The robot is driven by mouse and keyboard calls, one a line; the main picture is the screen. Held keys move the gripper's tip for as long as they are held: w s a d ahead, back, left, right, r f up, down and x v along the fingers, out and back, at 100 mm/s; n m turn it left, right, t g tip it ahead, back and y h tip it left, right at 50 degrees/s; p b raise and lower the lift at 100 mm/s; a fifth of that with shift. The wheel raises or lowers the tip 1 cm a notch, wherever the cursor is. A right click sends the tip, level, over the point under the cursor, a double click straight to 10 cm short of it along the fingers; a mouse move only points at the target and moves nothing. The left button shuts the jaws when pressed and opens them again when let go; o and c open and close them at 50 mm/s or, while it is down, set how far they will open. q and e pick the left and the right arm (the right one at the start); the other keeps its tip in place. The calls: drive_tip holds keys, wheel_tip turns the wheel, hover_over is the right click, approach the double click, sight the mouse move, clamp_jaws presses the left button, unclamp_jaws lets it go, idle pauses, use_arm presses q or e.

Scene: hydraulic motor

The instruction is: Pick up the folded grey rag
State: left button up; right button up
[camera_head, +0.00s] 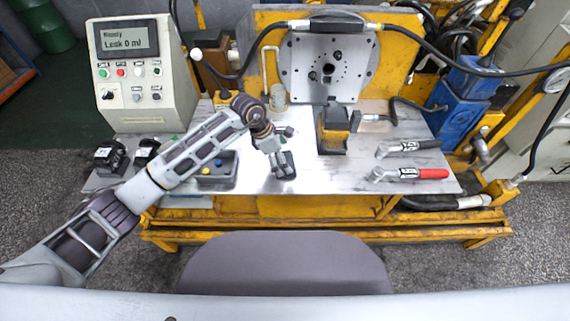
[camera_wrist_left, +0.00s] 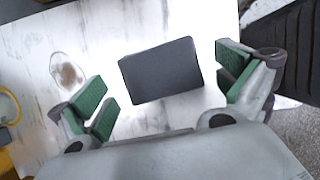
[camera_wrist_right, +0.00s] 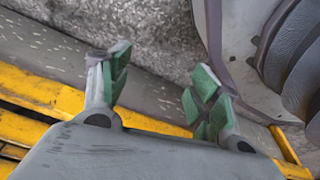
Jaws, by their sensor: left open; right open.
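The folded grey rag (camera_wrist_left: 161,70) is a dark grey, flat rectangle lying on the pale metal tabletop, seen in the left wrist view. My left gripper (camera_wrist_left: 166,84) is open, its green-padded fingers apart on either side of the rag's outline with nothing between them. In the head view my left gripper (camera_head: 282,166) hangs over the middle of the table and covers most of the rag's place. My right gripper (camera_wrist_right: 160,80) is open and empty over the grey floor beside the yellow frame. It is outside the head view.
A control box (camera_head: 143,75) reading "Leak 0 ml" stands at the back left.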

use_arm(q)
drive_tip(key=shift+x, duration=1.4)
drive_tip(key=shift+a, duration=0.1)
use_arm(e)
drive_tip(key=shift+w+a+r, duration=0.2)
drive_tip(key=shift+w+r, duration=0.4)
drive_tip(key=shift+w, duration=0.1)
drive_tip(key=shift+s+f, duration=0.15)
drive_tip(key=shift+s, duration=0.2)
use_arm(q)
drive_tip(key=c, duration=0.8)
drive_tip(key=shift+r, duration=0.15)
use_arm(e)
drive_tip(key=shift+w, duration=0.1)
use_arm(q)
drive_tip(key=shift+r, duration=0.6)
wheel_tip(320, 180, up, 7)
drive_tip(key=shift+f, duration=0.1)
drive_tip(key=shift+r+p, duration=0.3)
drive_tip(key=shift+r, duration=0.55)
use_arm(e)
drive_tip(key=shift+s+d+f, duration=0.2)
drive_tip(key=shift+d+f, duration=0.1)
drive_tip(key=shift+f, duration=0.15)
drive_tip(key=shift+s+d+f, duration=0.2)
drive_tip(key=shift+d+f, duration=0.05)
drive_tip(key=shift+f, duration=0.15)
